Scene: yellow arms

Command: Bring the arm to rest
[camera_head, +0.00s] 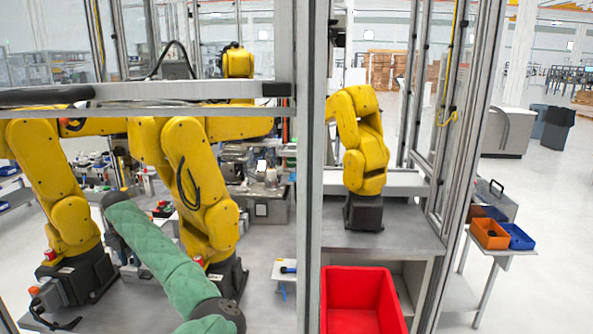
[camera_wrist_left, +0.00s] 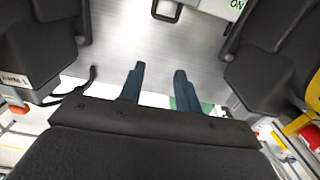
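My left arm, in a green cover, reaches from the bottom centre of the head view up and to the left, between the yellow robot arms. Its dark far end lies over the workbench there, and the fingers are hard to make out in that view. In the left wrist view my left gripper (camera_wrist_left: 159,70) shows two dark blue fingers. They stand apart with nothing between them, above a bare grey metal surface (camera_wrist_left: 150,45). My right gripper is in neither view.
Two yellow robot arms (camera_head: 190,165) (camera_head: 45,165) stand close around my left arm. Another yellow arm (camera_head: 362,150) stands behind a metal post (camera_head: 309,200). A red bin (camera_head: 360,300) is at the bottom. Orange (camera_head: 490,234) and blue (camera_head: 517,237) bins sit on the right.

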